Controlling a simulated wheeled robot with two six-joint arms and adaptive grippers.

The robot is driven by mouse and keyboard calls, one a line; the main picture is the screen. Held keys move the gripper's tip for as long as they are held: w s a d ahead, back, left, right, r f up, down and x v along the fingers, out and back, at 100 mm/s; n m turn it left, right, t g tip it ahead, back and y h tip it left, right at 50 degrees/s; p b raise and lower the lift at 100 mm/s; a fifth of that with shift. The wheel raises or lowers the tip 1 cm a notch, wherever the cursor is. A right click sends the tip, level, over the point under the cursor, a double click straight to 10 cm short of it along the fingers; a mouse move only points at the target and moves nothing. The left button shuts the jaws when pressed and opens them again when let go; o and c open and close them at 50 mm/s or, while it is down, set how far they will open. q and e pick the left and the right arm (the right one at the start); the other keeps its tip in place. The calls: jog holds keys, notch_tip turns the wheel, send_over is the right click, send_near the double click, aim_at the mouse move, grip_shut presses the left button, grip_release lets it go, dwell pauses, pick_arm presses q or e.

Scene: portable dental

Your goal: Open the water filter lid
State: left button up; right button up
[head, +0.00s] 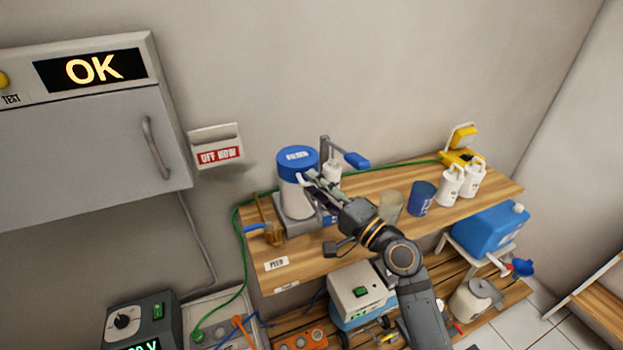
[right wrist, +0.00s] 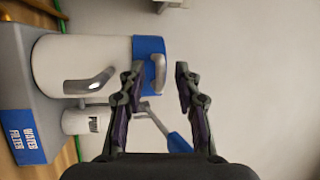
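The water filter (head: 296,201) is a white upright cylinder with a blue lid (head: 297,158) on top, standing on a grey base on the wooden bench. In the right wrist view the filter (right wrist: 85,65) lies sideways, with a grey spout. The blue lid (right wrist: 148,48) has a curved grey handle (right wrist: 158,73) and sits on the body. My right gripper (head: 312,182) is in front of the lid and hides part of the filter. In the right wrist view the gripper (right wrist: 160,70) is open, and the handle shows between its fingertips. Contact cannot be told. My left gripper is not in view.
A lever with a blue grip (head: 356,160) stands just right of the filter. A beige cup (head: 390,207), a blue cup (head: 422,197) and white bottles (head: 450,187) stand farther right. A grey cabinet (head: 90,135) hangs at left. The wall above the bench is clear.

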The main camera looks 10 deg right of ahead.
jog(key=shift+x, duration=0.85)
jog(key=shift+s, duration=0.1)
grip_shut()
